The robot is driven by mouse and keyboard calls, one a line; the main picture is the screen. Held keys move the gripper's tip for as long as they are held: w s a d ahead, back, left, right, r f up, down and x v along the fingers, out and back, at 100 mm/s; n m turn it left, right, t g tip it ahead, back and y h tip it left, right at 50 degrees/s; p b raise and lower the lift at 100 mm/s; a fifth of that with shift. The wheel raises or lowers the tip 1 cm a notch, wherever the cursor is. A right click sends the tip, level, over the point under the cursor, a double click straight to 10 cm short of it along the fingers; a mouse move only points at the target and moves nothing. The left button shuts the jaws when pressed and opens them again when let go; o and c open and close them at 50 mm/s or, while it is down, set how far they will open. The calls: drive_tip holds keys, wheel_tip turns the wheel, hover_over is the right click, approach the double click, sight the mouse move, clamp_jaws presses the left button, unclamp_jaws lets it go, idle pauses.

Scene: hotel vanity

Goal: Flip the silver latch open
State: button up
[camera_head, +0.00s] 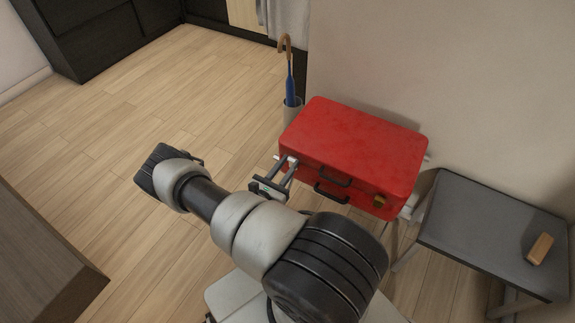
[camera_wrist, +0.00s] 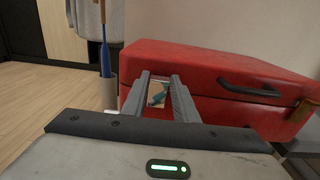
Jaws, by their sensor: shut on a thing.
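The red suitcase (camera_head: 352,145) rests on a low stand against the wall, its lid down. The silver latch (camera_head: 292,160) is at the left end of its front face, mostly hidden by my fingers. My gripper (camera_head: 286,164) is at that end, with its fingers around the latch and shut on it. In the wrist view my gripper (camera_wrist: 160,80) reaches to the left part of the red suitcase (camera_wrist: 225,75); a small shiny piece (camera_wrist: 158,95) shows between the fingers. Whether the latch is raised cannot be told.
A brass-coloured latch (camera_head: 378,201) and dark handles (camera_head: 333,178) are on the suitcase front, right of my gripper. An umbrella (camera_head: 289,85) stands in a holder behind left. A grey table (camera_head: 480,225) with a wooden brush-like block (camera_head: 540,248) is at right. Floor at left is clear.

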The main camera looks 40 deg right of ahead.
drive_tip(key=a+f+t+h+b, duration=0.1)
drive_tip(key=h+b, duration=0.2)
drive_tip(key=b, duration=0.1)
drive_tip(key=s+a+f+t+h+b, duration=0.1)
drive_tip(key=f+h+b, duration=0.1)
drive_tip(key=b, duration=0.3)
drive_tip(key=f+t+h+b, duration=0.1)
drive_tip(key=h+b, duration=0.2)
drive_tip(key=b, duration=0.1)
drive_tip(key=shift+s+a+f+h, duration=0.15)
drive_tip(key=shift+a+f+h, duration=0.15)
drive_tip(key=shift+a+f, duration=0.1)
drive_tip(key=o, duration=1.1)
drive_tip(key=shift+t, duration=0.5)
drive_tip(key=shift+c, duration=0.2)
wheel_tip(320, 180, up, 10)
drive_tip(key=p, duration=0.3)
drive_tip(key=shift+g, duration=0.3)
